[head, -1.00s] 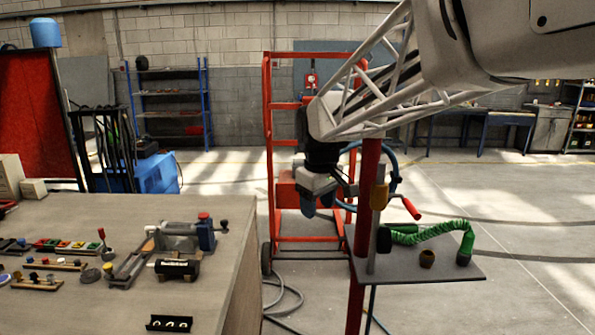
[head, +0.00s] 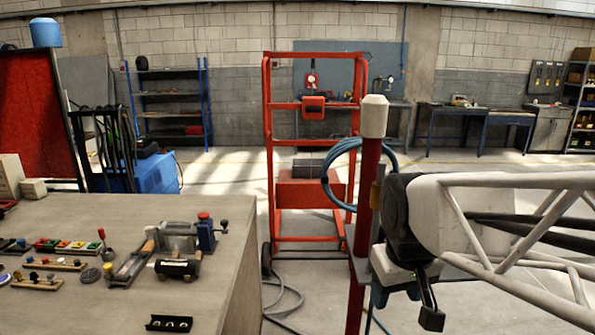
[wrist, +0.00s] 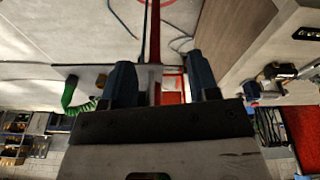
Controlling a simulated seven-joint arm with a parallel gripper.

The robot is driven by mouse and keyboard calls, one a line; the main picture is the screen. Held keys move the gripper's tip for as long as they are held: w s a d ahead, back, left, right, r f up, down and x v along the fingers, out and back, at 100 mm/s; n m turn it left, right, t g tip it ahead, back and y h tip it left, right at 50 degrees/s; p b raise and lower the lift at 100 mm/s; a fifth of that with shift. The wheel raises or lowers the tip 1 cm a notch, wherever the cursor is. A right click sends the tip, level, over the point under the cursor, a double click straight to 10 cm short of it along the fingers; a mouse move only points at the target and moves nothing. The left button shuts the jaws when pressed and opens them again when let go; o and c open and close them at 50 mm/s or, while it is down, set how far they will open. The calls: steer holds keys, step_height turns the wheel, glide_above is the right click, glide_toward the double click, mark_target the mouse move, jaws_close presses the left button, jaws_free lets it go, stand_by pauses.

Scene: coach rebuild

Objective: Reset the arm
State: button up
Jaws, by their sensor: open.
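My gripper (head: 404,306) hangs at the lower right of the head view, to the right of the red post (head: 367,190). Its dark fingers point down and are apart, with nothing between them. In the wrist view my gripper (wrist: 161,80) shows two blue-grey fingers, well separated and empty. My pale lattice arm reaches in from the right edge of the head view. It covers the small grey shelf on the post there. The wrist view shows this shelf (wrist: 80,72) beyond the fingers, with a green hose (wrist: 70,92) at the left.
A workbench (head: 225,205) with a vise (head: 178,237) and several small parts stands at the left. A red frame cart (head: 268,150) stands behind the post. A blue hose coil (head: 332,185) hangs on the post. Open floor (head: 460,165) lies behind my arm.

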steer(key=s+d+f+m, duration=0.2)
steer(key=s+f, duration=0.2)
steer(key=s, duration=0.4)
steer(key=shift+s+d+f, duration=0.15)
